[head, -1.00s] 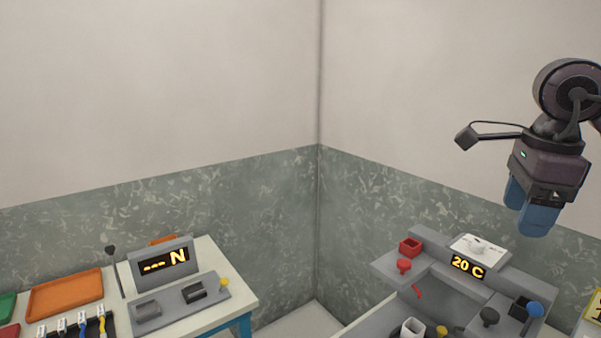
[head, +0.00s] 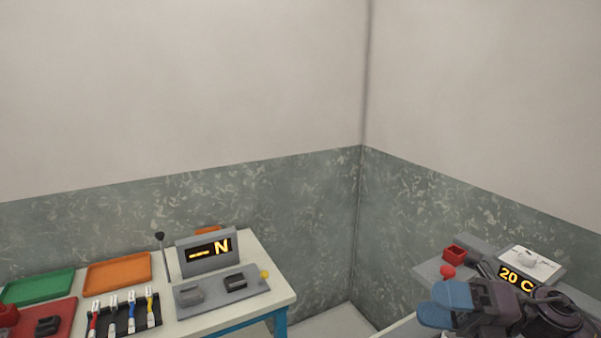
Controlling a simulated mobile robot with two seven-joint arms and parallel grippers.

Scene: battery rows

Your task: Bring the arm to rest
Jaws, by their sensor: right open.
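My right gripper (head: 446,303) shows at the lower right, with its two blue fingers pointing left. It is open, and I see nothing between the fingers. It is in front of the grey bench device with the "20 C" display (head: 515,280) and hides part of it. I cannot tell whether it touches the device. My right arm's dark wrist shows beside it at the lower right. My left gripper is out of view.
A table (head: 262,308) at the left holds a grey "N" display unit (head: 207,252), an orange tray (head: 118,272), a green tray (head: 40,287), a red tray (head: 62,316) and a black rack (head: 124,322) with coloured leads. A small red box (head: 454,254) sits on the right bench. A gap separates the tables.

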